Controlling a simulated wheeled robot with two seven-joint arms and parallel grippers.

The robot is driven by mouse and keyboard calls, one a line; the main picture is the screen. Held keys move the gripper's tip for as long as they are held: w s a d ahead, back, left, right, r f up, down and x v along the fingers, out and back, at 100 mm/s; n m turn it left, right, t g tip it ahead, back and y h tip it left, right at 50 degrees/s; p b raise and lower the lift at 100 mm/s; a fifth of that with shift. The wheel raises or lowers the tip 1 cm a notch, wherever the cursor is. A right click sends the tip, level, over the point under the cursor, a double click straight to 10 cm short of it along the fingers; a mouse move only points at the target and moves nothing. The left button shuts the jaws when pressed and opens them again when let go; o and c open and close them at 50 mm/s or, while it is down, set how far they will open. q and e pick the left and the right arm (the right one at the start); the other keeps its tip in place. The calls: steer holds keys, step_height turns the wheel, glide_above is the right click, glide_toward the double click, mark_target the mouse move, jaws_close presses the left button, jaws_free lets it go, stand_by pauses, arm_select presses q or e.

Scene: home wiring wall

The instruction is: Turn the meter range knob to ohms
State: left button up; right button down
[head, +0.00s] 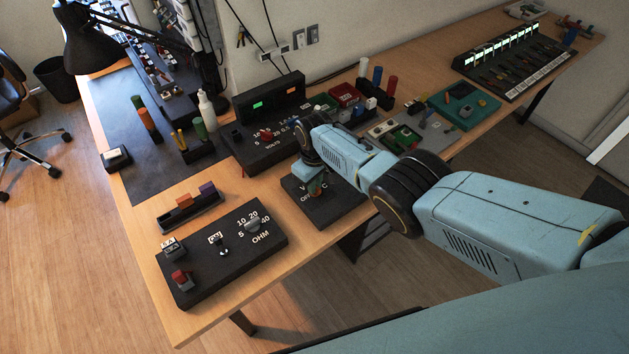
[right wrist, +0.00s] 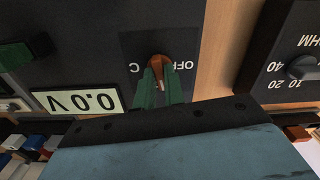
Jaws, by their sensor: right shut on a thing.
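The meter (head: 340,211) is a dark flat box at the table's front edge, mostly under my right arm in the head view. My right gripper (head: 317,190) points down at it. In the right wrist view the meter's dark face (right wrist: 90,65) shows upside down, with a lit display (right wrist: 78,102) reading 0.0 V. The orange-brown range knob (right wrist: 158,62) sits between the green fingertips of my right gripper (right wrist: 157,84), which is shut on it. A pale mark shows on the knob. "OFF" is beside it at right and "C" at left; other labels are hidden. My left gripper is out of view.
A dark OHM box (head: 209,262) with knobs and a red switch stands at left. A VOLTS box (head: 262,150) stands behind the meter. A small tray (head: 192,214) of coloured blocks and a white bottle (head: 207,113) are nearby. Bare wood lies at the left edge.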

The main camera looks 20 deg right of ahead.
steer(key=m, duration=0.3)
steer(key=shift+m, duration=0.4)
steer(key=shift+m+p, duration=0.3)
steer(key=shift+m, duration=1.6)
steer(key=c, duration=1.5)
jaws_free()
steer(key=shift+r+p, duration=3.55)
steer(key=shift+r, duration=3.1)
